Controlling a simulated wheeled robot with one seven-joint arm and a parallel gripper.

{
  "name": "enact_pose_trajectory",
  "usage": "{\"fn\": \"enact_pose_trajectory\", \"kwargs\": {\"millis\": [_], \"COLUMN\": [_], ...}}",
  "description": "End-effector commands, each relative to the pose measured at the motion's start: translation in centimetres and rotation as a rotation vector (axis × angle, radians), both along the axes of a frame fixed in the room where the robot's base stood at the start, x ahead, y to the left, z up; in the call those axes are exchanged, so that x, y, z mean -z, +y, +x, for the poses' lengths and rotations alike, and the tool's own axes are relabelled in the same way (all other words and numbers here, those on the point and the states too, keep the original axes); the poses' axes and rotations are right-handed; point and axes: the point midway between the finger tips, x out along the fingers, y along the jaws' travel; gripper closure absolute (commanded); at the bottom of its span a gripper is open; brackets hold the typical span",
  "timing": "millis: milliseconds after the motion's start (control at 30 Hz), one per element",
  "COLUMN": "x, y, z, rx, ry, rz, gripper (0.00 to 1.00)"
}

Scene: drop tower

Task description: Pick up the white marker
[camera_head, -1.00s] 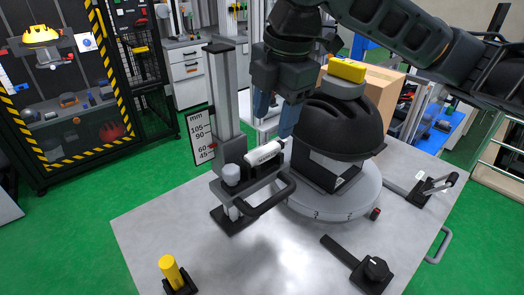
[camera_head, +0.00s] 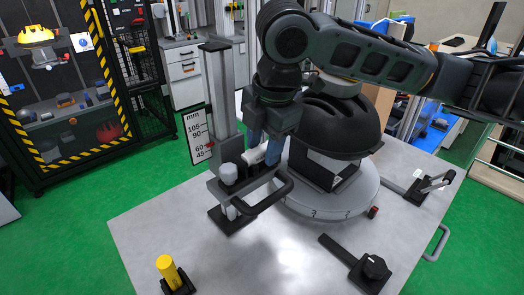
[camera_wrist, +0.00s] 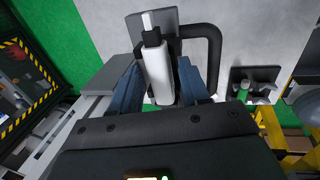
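In the wrist view my gripper (camera_wrist: 160,68) is open, with a narrow gap seeming to remain beside the marker.
A grey column with a millimetre scale (camera_head: 198,135) stands just left of the marker. A black looped handle (camera_head: 268,200) is close in front. A black helmet (camera_head: 335,125) is on the round turntable (camera_head: 325,205) at right. The table's front middle is clear.

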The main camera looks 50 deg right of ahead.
Motion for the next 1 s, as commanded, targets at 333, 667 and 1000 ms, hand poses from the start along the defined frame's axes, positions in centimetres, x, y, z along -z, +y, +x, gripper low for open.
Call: {"fn": "enact_pose_trajectory", "kwargs": {"millis": [333,667,1000], "x": [0.0,-0.1,-3.3], "y": [0.0,0.0,0.0], "z": [0.0,0.0,0.1], "rx": [0.000,0.000,-0.001], "ry": [0.000,0.000,-0.003], "rz": [0.000,0.000,-0.001], "gripper": [0.89,0.97,0.97]}}
